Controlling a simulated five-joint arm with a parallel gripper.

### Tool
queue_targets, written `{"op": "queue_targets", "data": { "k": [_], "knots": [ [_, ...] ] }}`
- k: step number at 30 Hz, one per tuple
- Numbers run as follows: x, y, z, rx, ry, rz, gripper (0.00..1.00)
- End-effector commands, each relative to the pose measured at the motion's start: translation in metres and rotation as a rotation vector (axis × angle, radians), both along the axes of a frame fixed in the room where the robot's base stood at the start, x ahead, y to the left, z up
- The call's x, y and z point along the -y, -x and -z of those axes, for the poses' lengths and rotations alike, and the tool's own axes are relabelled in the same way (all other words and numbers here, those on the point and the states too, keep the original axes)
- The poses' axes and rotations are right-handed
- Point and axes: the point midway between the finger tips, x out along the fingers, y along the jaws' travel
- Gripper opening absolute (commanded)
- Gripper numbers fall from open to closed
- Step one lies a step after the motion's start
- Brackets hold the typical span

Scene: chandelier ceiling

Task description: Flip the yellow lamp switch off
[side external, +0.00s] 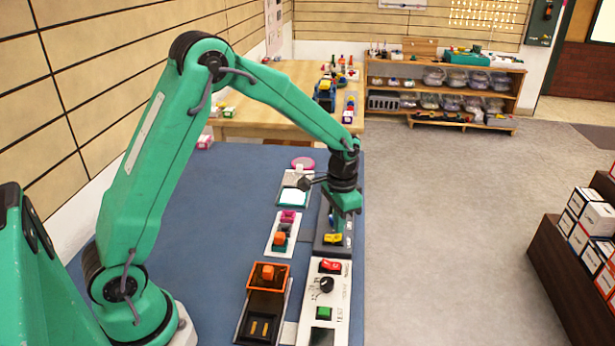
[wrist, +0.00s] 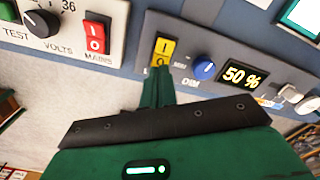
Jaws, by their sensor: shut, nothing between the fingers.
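The yellow lamp switch (side external: 332,239) is a rocker on a grey panel (side external: 322,249) along the right edge of the blue table. In the wrist view the yellow switch (wrist: 163,49) carries I and O marks and sits left of a blue dim knob (wrist: 204,68) and a display (wrist: 243,76) reading 50 %. My gripper (side external: 338,228) points down, right over the switch. In the wrist view my gripper (wrist: 160,76) is shut and empty, its tips at the lower edge of the switch, partly covering it. I cannot tell if they touch.
A white panel (side external: 340,296) with a red rocker (side external: 330,266), a black knob (side external: 326,285) and a green button (side external: 324,313) lies close in front. An orange-rimmed black box (side external: 265,300) and a white panel with small switches (side external: 271,247) lie to the left. Open floor lies right.

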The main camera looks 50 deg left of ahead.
Motion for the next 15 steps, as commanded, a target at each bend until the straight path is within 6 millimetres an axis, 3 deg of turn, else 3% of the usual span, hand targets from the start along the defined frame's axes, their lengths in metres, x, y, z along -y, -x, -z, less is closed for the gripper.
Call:
{"op": "queue_targets", "data": {
  "k": [15],
  "knots": [
    [0.0000,0.0001,0.0057,-0.001,0.000,0.000,0.00]
  ]
}}
